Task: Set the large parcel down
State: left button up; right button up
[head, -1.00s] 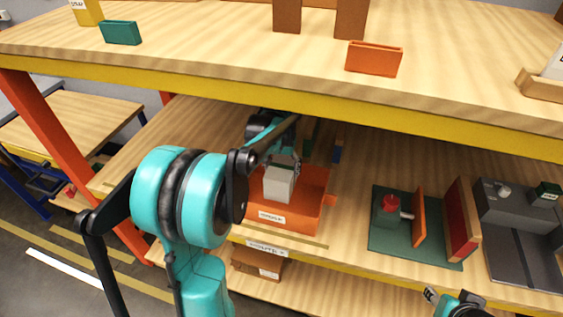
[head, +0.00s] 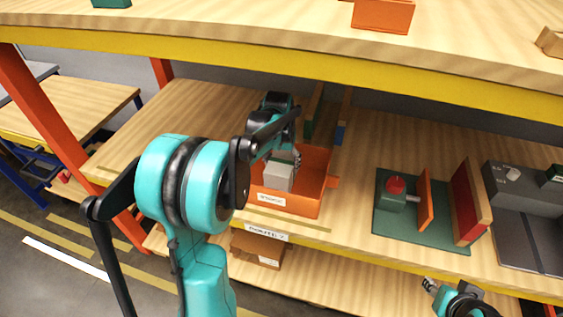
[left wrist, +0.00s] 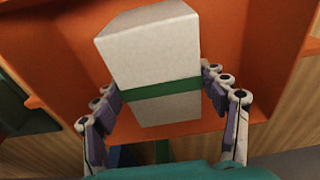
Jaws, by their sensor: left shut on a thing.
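The large parcel (head: 279,177) is a pale grey-white box. In the left wrist view it (left wrist: 150,55) has a green band around it. My left gripper (head: 291,160) is shut on it, with a finger on each side in the left wrist view (left wrist: 160,88). The parcel is within the orange bin (head: 300,204), which has a white label on its front. I cannot tell whether the parcel's underside touches the bin floor. My right gripper (head: 431,286) is at the lower right, in front of the shelf; its finger opening is too small to read.
The bin stands on a wooden shelf (head: 350,235) under a yellow-edged upper shelf (head: 230,28). Dividers (head: 325,112) stand behind the bin. To the right are a green base with a red button (head: 396,186) and a grey machine (head: 528,225). A brown box (head: 258,248) sits on the lower shelf.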

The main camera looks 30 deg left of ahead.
pick_arm(q)
jog(key=shift+f+b, duration=0.3)
jog(key=shift+f, duration=0.15)
dwell(0.3)
jog(key=o, duration=1.9)
jog(key=r, duration=0.5)
jog(key=s+r, duration=0.1)
jog(key=r, duration=0.1)
jog(key=shift+d+r, duration=0.1)
jog(key=shift+r, duration=0.2)
jog(key=shift+s+d+r, duration=0.1)
jog(key=shift+s+d, duration=0.05)
jog(key=shift+d, duration=0.1)
jog(key=s+d+m+t, duration=0.1)
jog(key=s+d+t, duration=0.1)
jog(key=s+d, duration=0.3)
jog(key=s+d+f+m+t, duration=0.1)
jog(key=s+d+t, duration=0.1)
jog(key=s+d, duration=0.3)
jog(key=s+d+f+t, duration=0.1)
jog(key=s+d, duration=0.3)
jog(key=s, duration=0.3)
jog(key=shift+s+d+f+m+t, duration=0.1)
jog(key=shift+s+d+m+t, duration=0.25)
jog(key=shift+d+m+t, duration=0.05)
